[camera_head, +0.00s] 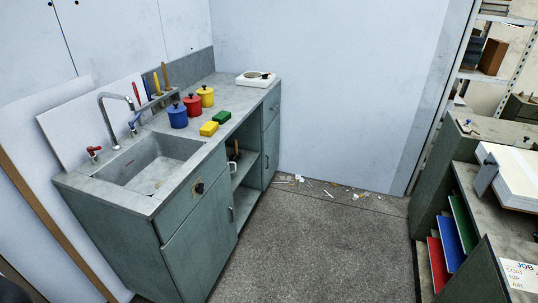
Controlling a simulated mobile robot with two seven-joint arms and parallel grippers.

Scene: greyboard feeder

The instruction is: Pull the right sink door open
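The grey-green sink cabinet stands along the wall at left, with the sink basin (155,172) set in its worktop. Its right door (271,151) is narrow, at the far end of the front, and looks closed, with a small handle (267,161) near its left edge. A wider left door (200,248) under the basin also looks closed, with an upright handle (231,214) near its right edge. An open shelf bay (245,185) lies between the two doors. Neither of my grippers is in view.
Blue, red and yellow lidded pots, two sponges and a white hot-plate-like item (255,79) stand on the worktop. Small litter (327,193) lies by the back wall. Grey floor (310,245) is clear before the cabinet. A bench with coloured folders (448,245) stands at right.

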